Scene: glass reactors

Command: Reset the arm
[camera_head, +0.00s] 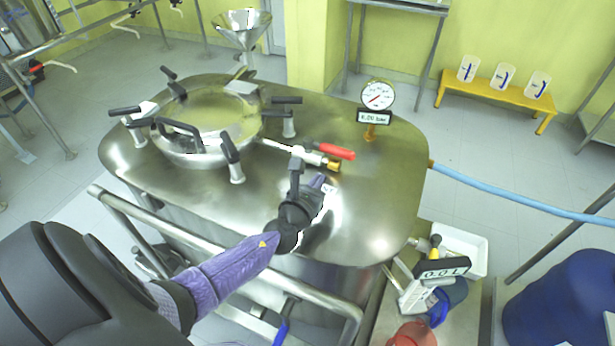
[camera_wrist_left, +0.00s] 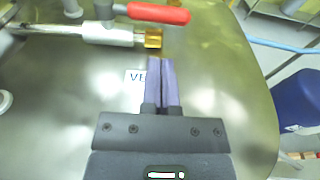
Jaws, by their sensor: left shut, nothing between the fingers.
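My left arm comes in from the lower left in the head view. Its gripper (camera_head: 322,184) is over the front part of the steel reactor lid (camera_head: 375,215). In the left wrist view the two purple fingers (camera_wrist_left: 161,85) lie side by side, shut and empty. Just beyond the fingertips is a valve with a red handle (camera_head: 337,151) and a brass end; the handle also shows in the left wrist view (camera_wrist_left: 158,14). A gap shows between the fingertips and the valve. A white label (camera_wrist_left: 135,76) is partly hidden by the fingers. My right gripper is not in view.
A round hatch (camera_head: 212,112) with black-handled clamps is on the lid's left. A pressure gauge (camera_head: 377,94) stands at the back right, and a funnel (camera_head: 242,25) behind. A blue hose (camera_head: 510,210) runs right. A blue drum (camera_head: 565,305) and a flow meter (camera_head: 442,270) are lower right.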

